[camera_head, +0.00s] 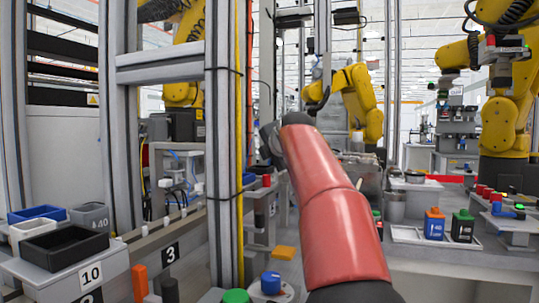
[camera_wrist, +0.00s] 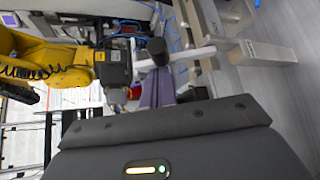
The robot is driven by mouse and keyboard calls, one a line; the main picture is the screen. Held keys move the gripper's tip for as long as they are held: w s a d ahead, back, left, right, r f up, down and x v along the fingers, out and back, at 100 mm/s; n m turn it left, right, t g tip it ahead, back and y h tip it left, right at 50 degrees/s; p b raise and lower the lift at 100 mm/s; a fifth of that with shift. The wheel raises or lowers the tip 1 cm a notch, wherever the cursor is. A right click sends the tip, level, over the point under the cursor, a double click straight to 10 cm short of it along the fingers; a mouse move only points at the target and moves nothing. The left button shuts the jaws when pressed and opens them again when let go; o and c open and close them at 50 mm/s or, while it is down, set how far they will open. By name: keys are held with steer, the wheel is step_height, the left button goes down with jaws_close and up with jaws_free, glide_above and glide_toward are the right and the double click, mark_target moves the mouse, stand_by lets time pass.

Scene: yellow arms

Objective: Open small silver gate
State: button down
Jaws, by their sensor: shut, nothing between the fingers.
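A silver aluminium frame with upright posts and crossbars (camera_head: 160,67) stands left of centre in the head view. I cannot tell which part of it is the gate, or whether the gate is open or shut. My red arm reaches forward in the middle of the head view, and its far end hides most of my gripper there. In the wrist view my gripper (camera_wrist: 157,52) is shut and empty. Its dark tip lies in front of a pale bar (camera_wrist: 198,53). I cannot tell whether they touch.
Yellow robot arms (camera_head: 497,125) stand behind and to the right. A ledge at the lower left holds a black bin (camera_head: 60,247) and a blue bin (camera_head: 37,214).

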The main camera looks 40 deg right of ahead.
steer(key=b, duration=0.2)
steer(key=shift+s+d+f+m+t+b, duration=0.15)
steer(key=shift+s+f+m+t+b, duration=0.05)
steer(key=shift+f+m+t+b, duration=0.1)
steer(key=shift+s+b, duration=0.15)
steer(key=shift+b, duration=0.55)
steer(key=shift+s+d+r+m+t+b, duration=0.2)
steer(key=shift+r+m+t+b, duration=0.15)
steer(key=shift+m+t+b, duration=0.25)
steer(key=shift+r, duration=0.25)
steer(key=shift+a, duration=0.1)
